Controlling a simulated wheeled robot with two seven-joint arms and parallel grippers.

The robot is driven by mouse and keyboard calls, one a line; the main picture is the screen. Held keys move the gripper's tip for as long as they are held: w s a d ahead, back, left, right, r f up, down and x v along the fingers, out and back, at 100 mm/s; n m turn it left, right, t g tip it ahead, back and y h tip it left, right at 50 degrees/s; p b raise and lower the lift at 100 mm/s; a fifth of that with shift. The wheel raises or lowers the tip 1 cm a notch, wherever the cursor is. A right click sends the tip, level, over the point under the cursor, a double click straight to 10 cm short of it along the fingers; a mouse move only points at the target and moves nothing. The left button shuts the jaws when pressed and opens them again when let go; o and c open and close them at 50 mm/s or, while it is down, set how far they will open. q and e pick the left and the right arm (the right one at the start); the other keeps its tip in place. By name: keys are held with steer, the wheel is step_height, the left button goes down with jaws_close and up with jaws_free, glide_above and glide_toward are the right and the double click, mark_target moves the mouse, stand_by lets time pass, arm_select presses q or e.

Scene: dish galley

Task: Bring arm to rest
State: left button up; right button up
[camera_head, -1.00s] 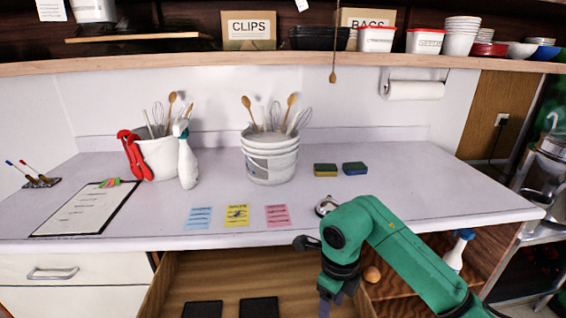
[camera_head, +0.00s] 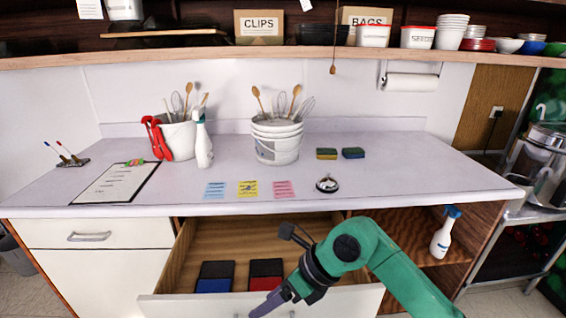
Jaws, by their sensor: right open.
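My right arm (camera_head: 400,280) is green and comes in from the lower right. Its right gripper (camera_head: 262,308) points down and left at the front of an open drawer (camera_head: 240,240); it is open, with nothing seen in it. The fingertips are near the picture's lower edge. My left gripper is not in view.
The drawer stands pulled out below the counter (camera_head: 330,180), with dark-topped blue and red items (camera_head: 265,272) inside. A call bell (camera_head: 327,184), coloured notes (camera_head: 248,188), sponges (camera_head: 353,153) and utensil buckets (camera_head: 277,142) stand on the counter. A spray bottle (camera_head: 445,232) stands on the lower right shelf.

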steer(key=s+a+r+m+t+y, duration=0.15)
steer(key=a+r+m+y, duration=0.35)
steer(key=r+y, duration=0.6)
steer(key=w+d+r+m+t, duration=0.7)
steer(key=r+m+t, duration=0.4)
steer(key=m+t, duration=0.15)
steer(key=w+d+f+m+t+h, duration=0.2)
steer(key=w+d+m+t+h, duration=0.1)
steer(key=d+m+t+h, duration=0.45)
steer(key=d+f+m+g+h, duration=0.6)
steer(key=d+f+m+h, duration=0.6)
steer(key=d+f+m, duration=0.5)
steer(key=s+f+m+g, duration=0.3)
steer(key=s+f+g, duration=0.9)
steer(key=s+f, duration=0.65)
step_height(320, 180, down, 23)
steer(key=s+a+g, duration=0.1)
steer(key=s, duration=0.1)
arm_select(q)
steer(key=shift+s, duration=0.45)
arm_select(e)
steer(key=s+d+f+g, duration=0.1)
steer(key=s+d+f, duration=0.2)
steer(key=s+f, duration=1.2)
steer(key=shift+s+f+n+g+y, duration=0.3)
steer(key=shift+s+g+y, duration=0.05)
steer(key=shift+s, duration=0.8)
